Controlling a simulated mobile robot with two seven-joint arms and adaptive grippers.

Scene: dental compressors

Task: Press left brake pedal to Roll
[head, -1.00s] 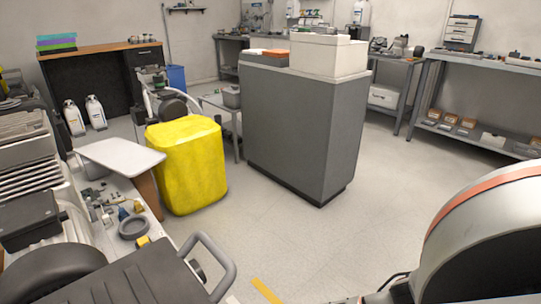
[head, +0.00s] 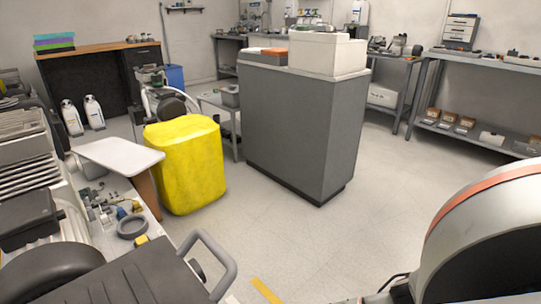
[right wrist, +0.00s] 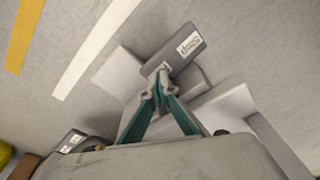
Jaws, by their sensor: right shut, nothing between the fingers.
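In the right wrist view, a grey pedal (right wrist: 174,50) with a white label lies just beyond my right gripper (right wrist: 158,82). The label's lettering is too small to read surely. My right gripper is shut and empty, its teal fingers meeting at the near end of this pedal. I cannot tell whether the tips touch it. A second dark grey piece with a light label (right wrist: 74,142) shows at the lower left, partly hidden by my gripper's body. I cannot tell which of the two is the left brake pedal. Neither pedal nor either gripper shows in the head view.
In the head view, a grey padded surface with a looped handle (head: 215,262) is close at the lower left.

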